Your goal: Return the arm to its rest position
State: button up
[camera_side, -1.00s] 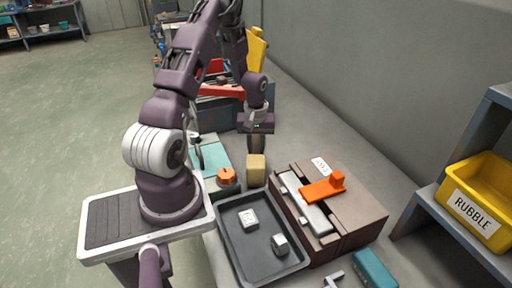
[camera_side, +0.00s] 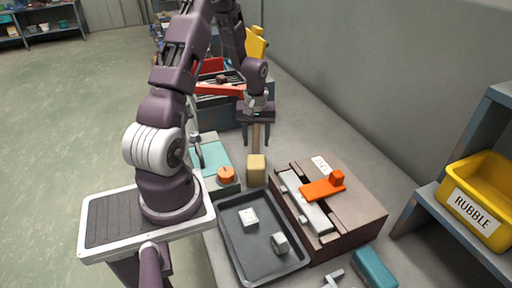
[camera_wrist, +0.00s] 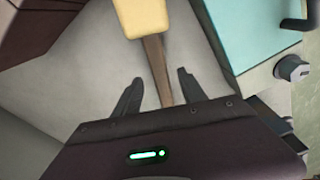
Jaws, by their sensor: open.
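My gripper (camera_side: 256,143) is open, with its two fingers spread apart and pointing down over the bench. It also shows in the wrist view (camera_wrist: 158,82), with nothing held between the fingertips. A mallet with a pale yellow head (camera_side: 256,168) and a brown wooden handle is below it. In the wrist view the mallet's head (camera_wrist: 143,17) is at the top and its handle runs down between the fingers, partly hidden by the gripper body. The fingers look clear of the handle on both sides.
A brown box (camera_side: 345,205) with an orange handle is right of the mallet. A grey tray (camera_side: 236,254) holding two pale blocks is in front. A teal unit (camera_side: 212,158) with an orange knob is at left. A yellow RUBBLE bin (camera_side: 490,190) sits on the right shelf.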

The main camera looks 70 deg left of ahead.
notch_tip(320, 180, up, 3)
jog(key=shift+d+f, duration=0.1)
jog(key=w+d+r+m+t+y, duration=0.15)
jog(key=d+r+m, duration=0.35)
jog(key=d+r, duration=0.85)
jog(key=s+d+r+m+t+h, duration=0.1)
jog(key=s+d+r+m+t, duration=0.1)
jog(key=s+d+r+m, duration=0.2)
jog(key=s+d+r+m+t+h, duration=0.1)
jog(key=s+d+r+m, duration=0.3)
jog(key=s+d, duration=0.6)
jog(key=shift+s+d+r+m+t, duration=0.3)
jog(key=shift+s+r+t, duration=0.1)
jog(key=shift+r, duration=0.55)
